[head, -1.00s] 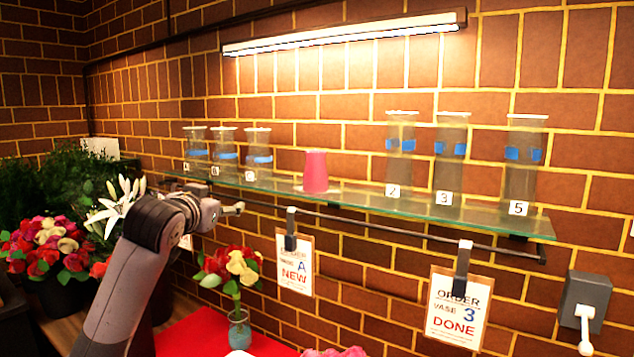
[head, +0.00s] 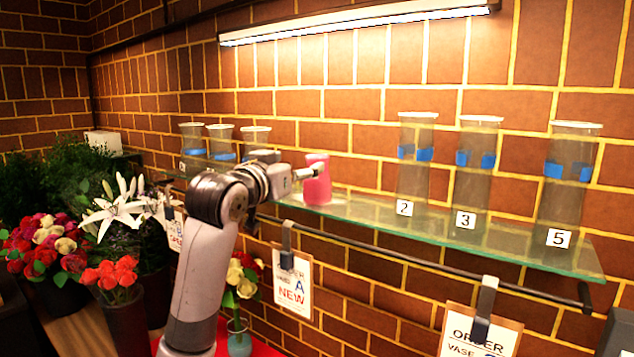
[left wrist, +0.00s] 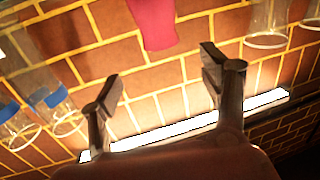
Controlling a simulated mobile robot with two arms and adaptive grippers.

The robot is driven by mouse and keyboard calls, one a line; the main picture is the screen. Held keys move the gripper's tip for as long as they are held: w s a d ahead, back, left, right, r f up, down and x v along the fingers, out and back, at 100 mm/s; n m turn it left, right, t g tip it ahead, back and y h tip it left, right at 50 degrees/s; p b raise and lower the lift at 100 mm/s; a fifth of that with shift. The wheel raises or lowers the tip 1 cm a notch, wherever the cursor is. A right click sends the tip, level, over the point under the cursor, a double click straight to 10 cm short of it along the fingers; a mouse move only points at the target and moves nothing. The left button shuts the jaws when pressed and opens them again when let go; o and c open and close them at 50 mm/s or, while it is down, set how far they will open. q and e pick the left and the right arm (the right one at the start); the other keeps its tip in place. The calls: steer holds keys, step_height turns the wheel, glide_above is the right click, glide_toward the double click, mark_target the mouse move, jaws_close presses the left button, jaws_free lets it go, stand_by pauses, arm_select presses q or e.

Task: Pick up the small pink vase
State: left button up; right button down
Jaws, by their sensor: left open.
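The small pink vase (head: 318,188) stands on the glass shelf, alone between the two groups of glass vases. My left gripper (head: 304,172) is raised at the shelf, just left of the pink vase, and its tip overlaps the vase's left edge in the head view. In the left wrist view the pink vase (left wrist: 152,24) shows at the top edge, partly cut off. The vase is not between the fingertips. My right gripper is not in view.
Tall glass vases with blue bands, numbered 2 (head: 413,165), 3 (head: 474,170) and 5 (head: 568,185), stand to the right on the glass shelf (head: 375,220). Smaller glass vases (head: 222,143) stand left. Order clipboards (head: 292,283) hang below. Flowers fill the lower left.

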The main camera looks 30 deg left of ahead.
mark_target(312, 160)
arm_select(q)
steer(key=w+p, duration=0.1)
steer(key=w, duration=0.3)
steer(key=shift+w, duration=0.15)
steer(key=w+p, duration=0.2)
steer(key=shift+w+a, duration=0.2)
steer(key=shift+w, duration=0.2)
steer(key=w+p, duration=0.1)
steer(key=w, duration=0.1)
steer(key=w+p, duration=0.2)
steer(key=shift+a, duration=0.2)
steer(key=shift+w+f, duration=0.2)
steer(key=shift+w, duration=0.1)
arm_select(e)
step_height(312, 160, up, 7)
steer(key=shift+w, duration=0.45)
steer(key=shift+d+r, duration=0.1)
arm_select(q)
steer(key=c, duration=1.6)
jaws_close()
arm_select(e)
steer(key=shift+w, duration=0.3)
